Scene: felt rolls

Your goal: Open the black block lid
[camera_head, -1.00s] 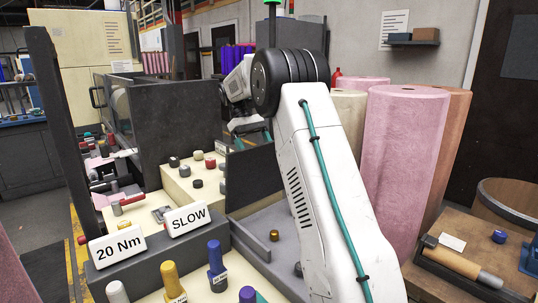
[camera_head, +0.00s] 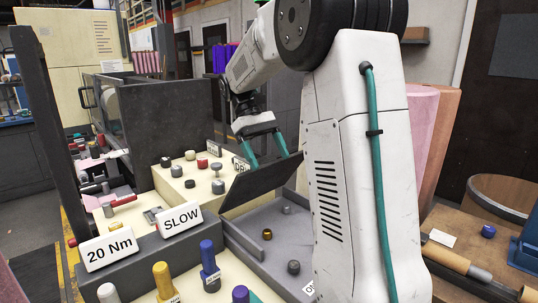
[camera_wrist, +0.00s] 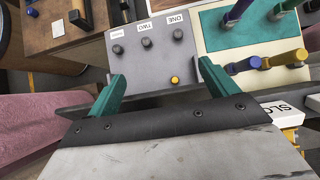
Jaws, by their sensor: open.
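A dark flat lid (camera_head: 262,186) stands tilted up over a grey panel (camera_head: 280,235) in the head view. My gripper (camera_head: 268,158) has two teal fingers spread apart, with their tips close to the lid's upper edge. I cannot tell whether they touch it. In the wrist view my gripper (camera_wrist: 160,80) is open, with nothing visible between its fingers.
A cream panel with several knobs (camera_head: 217,187) lies left of the lid. Signs reading SLOW (camera_head: 181,219) and 20 Nm (camera_head: 109,248) and colored pegs (camera_head: 209,265) stand in front. A wooden bench with a roller (camera_head: 445,256) is at right, before pink rolls (camera_head: 420,125).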

